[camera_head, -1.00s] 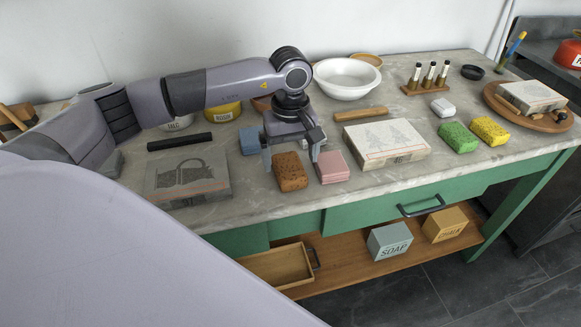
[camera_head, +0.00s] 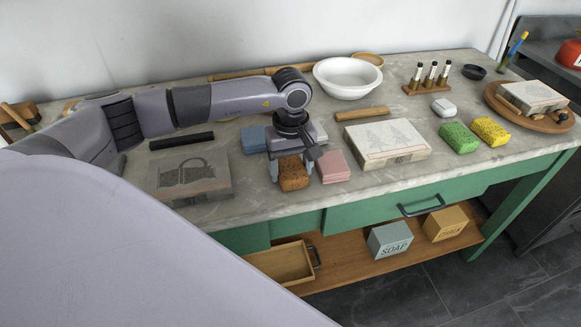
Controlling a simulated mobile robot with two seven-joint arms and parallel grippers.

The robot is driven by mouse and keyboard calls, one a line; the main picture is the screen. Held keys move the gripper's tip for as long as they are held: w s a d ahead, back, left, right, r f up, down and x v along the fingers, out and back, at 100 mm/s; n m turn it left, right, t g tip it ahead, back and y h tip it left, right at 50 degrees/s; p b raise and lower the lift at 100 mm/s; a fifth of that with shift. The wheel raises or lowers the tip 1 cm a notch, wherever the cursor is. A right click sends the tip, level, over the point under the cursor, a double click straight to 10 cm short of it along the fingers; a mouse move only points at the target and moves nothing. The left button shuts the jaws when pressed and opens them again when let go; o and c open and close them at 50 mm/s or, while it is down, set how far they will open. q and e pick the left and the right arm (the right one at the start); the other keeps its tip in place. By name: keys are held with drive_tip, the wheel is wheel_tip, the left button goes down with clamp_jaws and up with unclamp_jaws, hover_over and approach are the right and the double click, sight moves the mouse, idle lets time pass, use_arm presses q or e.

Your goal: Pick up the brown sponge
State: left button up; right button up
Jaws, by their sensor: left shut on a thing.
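The brown sponge (camera_head: 294,176) is a speckled block near the front edge of the worktop, left of the pink sponge (camera_head: 333,167). My left gripper (camera_head: 291,171) comes down over it from above, with a finger on each side, and is shut on it. The gripper hides the sponge's back part. I cannot tell whether the sponge still touches the worktop. My right gripper is not in view.
A grey printing stone (camera_head: 188,182) lies to the left and a blue sponge (camera_head: 252,139) behind. A pale stone (camera_head: 386,142), a white bowl (camera_head: 347,78) and green (camera_head: 458,137) and yellow (camera_head: 490,131) sponges are to the right. The worktop (camera_head: 250,205) is clear in front.

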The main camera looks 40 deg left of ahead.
sight(291, 166)
use_arm(q)
wheel_tip(291, 166, up, 20)
drive_tip(key=b, duration=0.1)
drive_tip(key=shift+b, duration=0.3)
